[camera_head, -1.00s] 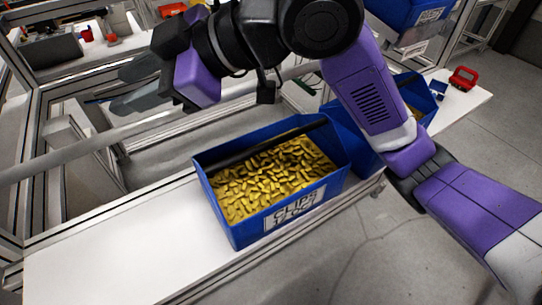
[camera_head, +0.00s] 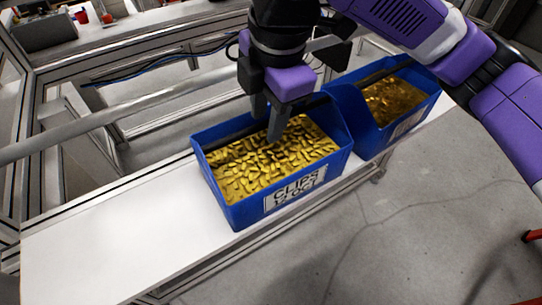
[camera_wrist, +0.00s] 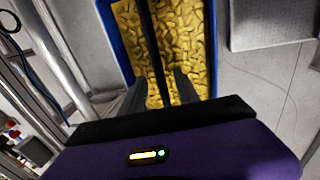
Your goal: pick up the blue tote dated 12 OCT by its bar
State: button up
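The blue tote (camera_head: 243,212) stands upright on the white bench, filled with gold clips (camera_head: 262,172). Its front label (camera_head: 296,188) reads CLIPS 12 OCT. My gripper (camera_head: 267,122) points down over this tote at the bar. In the wrist view the two fingers of my gripper (camera_wrist: 160,88) are spread apart, with the bar (camera_wrist: 152,40) running between them in the picture. I cannot tell whether the fingertips reach below the bar's height.
A second blue tote (camera_head: 345,98) with gold contents stands close on the right; its label is not readable. The white bench (camera_head: 110,235) is clear to the left. A grey rail (camera_head: 110,115) and frame run behind. Open floor lies in front.

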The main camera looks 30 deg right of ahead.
jog(key=shift+w+f, duration=0.2)
jog(key=shift+f, duration=0.95)
jog(key=shift+w+f, duration=0.15)
jog(key=shift+f, duration=0.95)
grip_shut()
jog(key=shift+r, duration=0.1)
